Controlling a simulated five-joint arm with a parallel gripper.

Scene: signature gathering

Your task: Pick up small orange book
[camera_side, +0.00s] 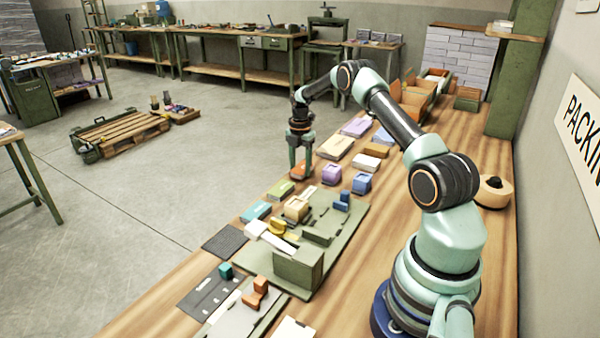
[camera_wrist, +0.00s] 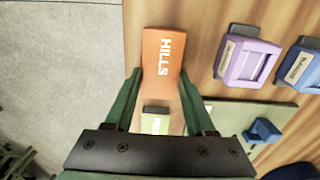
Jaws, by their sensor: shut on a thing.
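The small orange book (camera_wrist: 160,70) shows in the wrist view between my two green fingers, with white lettering "HILLS" on its face. In the side view the orange book (camera_side: 298,172) is at the bench's left edge, under my gripper (camera_side: 301,165). In the wrist view the fingers of my gripper (camera_wrist: 160,88) stand on either side of the book near its lower part and are shut on it. How far the book is above the bench, if at all, I cannot tell.
A green book (camera_wrist: 155,122) lies close below the orange one in the wrist view. A purple box (camera_wrist: 243,60) and a blue box (camera_wrist: 299,70) sit to the right. A green tray (camera_side: 345,235) with several blocks lies nearer the side camera. The floor is left of the bench edge.

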